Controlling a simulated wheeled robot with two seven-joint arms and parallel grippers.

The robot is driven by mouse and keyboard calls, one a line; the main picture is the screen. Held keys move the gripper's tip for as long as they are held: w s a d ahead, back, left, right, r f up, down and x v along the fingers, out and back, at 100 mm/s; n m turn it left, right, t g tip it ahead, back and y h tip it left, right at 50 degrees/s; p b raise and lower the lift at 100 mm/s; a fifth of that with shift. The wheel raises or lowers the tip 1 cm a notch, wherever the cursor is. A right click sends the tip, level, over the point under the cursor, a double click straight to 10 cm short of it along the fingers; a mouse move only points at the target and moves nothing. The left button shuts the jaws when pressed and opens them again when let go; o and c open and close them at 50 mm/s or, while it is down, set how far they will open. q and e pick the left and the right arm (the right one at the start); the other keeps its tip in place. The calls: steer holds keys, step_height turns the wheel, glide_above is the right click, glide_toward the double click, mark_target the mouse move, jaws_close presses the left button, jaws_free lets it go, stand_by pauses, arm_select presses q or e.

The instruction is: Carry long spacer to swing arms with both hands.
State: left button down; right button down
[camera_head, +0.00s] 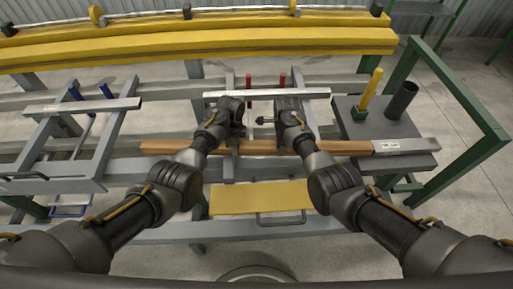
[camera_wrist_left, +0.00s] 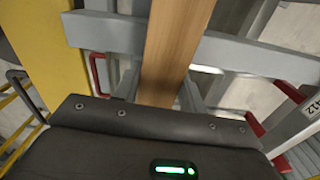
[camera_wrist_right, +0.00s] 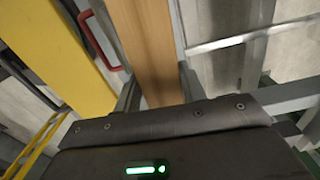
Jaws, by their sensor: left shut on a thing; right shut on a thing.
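The long spacer, a brown wooden bar (camera_head: 165,147), lies crosswise in the head view. My left gripper (camera_head: 235,144) is shut on it left of its middle, and my right gripper (camera_head: 303,146) is shut on it further right. The bar runs between the fingers in the left wrist view (camera_wrist_left: 172,45) and the right wrist view (camera_wrist_right: 147,45). Its right end meets a grey labelled piece (camera_head: 410,146); I cannot tell whether they are joined. The swing arms look to be grey frames, one with blue handles (camera_head: 107,91), one with red handles (camera_head: 249,81). Gap under the bar is unclear.
Grey crossbars lie on the left frame (camera_head: 60,106) and middle frame (camera_head: 310,93). A yellow plate (camera_head: 240,198) is in front. A dark box (camera_head: 350,118) with a black cup (camera_head: 402,100) and green posts (camera_head: 455,85) stand right. Yellow beams (camera_head: 200,48) span the back.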

arm_select(q)
steer(key=shift+w+r, duration=0.1)
steer(key=shift+r, duration=0.1)
arm_select(e)
steer(key=shift+w+r, duration=0.1)
steer(key=shift+r, duration=0.1)
